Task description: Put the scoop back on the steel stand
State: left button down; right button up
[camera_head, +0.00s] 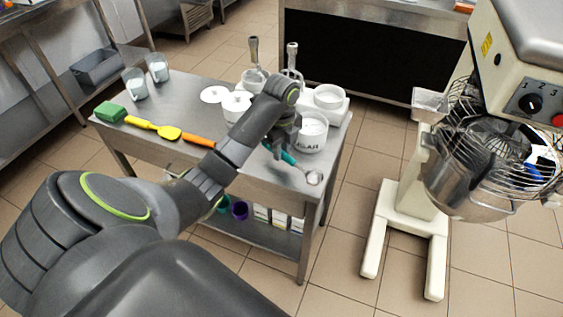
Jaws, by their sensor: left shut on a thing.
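The scoop (314,178) has a teal handle and a small round silvery bowl. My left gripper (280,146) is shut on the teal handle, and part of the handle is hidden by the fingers. The bowl points to the lower right, over the right front part of the steel table (262,172). I cannot tell whether the scoop touches the tabletop. I cannot clearly pick out a separate steel stand; the gripper and forearm cover part of the table. My right gripper is not in view.
A labelled white tub (312,145) stands close behind the scoop. White bowls and upright metal-handled tools (292,58) are behind my arm. A yellow spatula (150,126), green sponge (110,111) and two glasses (157,68) are at left. A large mixer (490,150) stands right.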

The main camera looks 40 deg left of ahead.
pick_arm(q)
jog(key=shift+f+b, duration=0.6)
jog(key=shift+f, duration=0.05)
notch_tip(320, 180, down, 2)
jog(key=shift+f+b, duration=0.2)
jog(key=shift+b, duration=0.2)
jog(key=c, duration=1.3)
grip_release()
jog(key=shift+f, duration=0.1)
